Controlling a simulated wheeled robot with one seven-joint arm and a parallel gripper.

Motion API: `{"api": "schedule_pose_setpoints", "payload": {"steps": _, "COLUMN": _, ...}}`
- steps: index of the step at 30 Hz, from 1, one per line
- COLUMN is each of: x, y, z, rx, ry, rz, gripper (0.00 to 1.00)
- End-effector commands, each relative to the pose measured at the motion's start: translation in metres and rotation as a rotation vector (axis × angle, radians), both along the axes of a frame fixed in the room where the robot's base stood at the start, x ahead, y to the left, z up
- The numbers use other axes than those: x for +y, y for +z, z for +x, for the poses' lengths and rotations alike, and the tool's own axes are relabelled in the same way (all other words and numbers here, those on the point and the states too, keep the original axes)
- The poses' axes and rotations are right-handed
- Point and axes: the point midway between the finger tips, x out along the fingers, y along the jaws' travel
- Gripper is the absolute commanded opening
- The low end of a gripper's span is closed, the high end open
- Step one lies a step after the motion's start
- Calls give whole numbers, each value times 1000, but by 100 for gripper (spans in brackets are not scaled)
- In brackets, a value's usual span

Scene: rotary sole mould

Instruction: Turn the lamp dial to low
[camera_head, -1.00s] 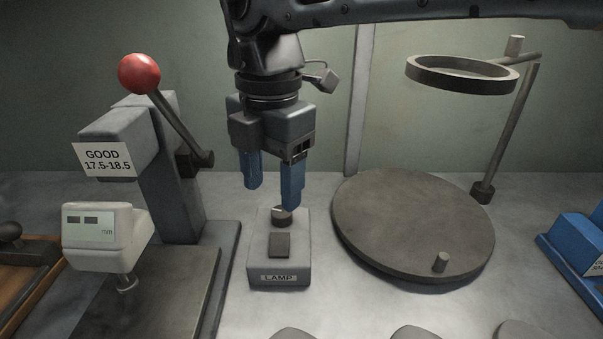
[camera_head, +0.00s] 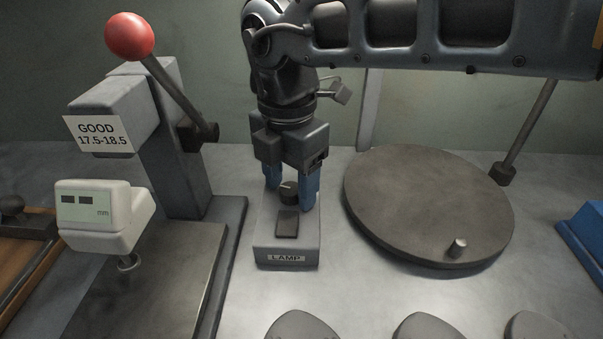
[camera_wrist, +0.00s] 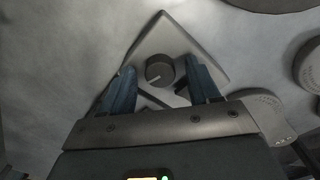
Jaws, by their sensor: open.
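The lamp box (camera_head: 287,247) is a grey block labelled LAMP, standing on the bench between the press and the round turntable. Its round dark dial (camera_head: 289,191) sits on top toward the back, with a dark square switch (camera_head: 287,224) in front. In the wrist view the dial (camera_wrist: 159,69) shows a pale pointer line. My gripper (camera_head: 291,200) points down with its blue fingers apart, one on each side of the dial. In the wrist view the fingers (camera_wrist: 160,85) flank the dial, and I see gaps beside it. The dial's setting marks cannot be read.
A grey press (camera_head: 180,160) with a red ball lever (camera_head: 130,37) and a digital gauge (camera_head: 104,215) stands left. The turntable (camera_head: 430,205) with a small peg lies right. Several grey sole pieces (camera_head: 302,327) lie in front. A blue object (camera_head: 585,230) is at the right edge.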

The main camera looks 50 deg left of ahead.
Motion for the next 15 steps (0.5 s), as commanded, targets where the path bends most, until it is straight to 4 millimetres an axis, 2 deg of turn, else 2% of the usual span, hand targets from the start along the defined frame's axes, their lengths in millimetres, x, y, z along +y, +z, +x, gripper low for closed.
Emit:
{"api": "schedule_pose_setpoints", "payload": {"steps": 6, "x": 0, "y": 0, "z": 0, "rx": 0, "ry": 0, "rz": 0, "gripper": 60}}
{"api": "schedule_pose_setpoints", "payload": {"steps": 15, "x": 0, "y": 0, "z": 0, "rx": 0, "ry": 0, "rz": 0, "gripper": 32}}
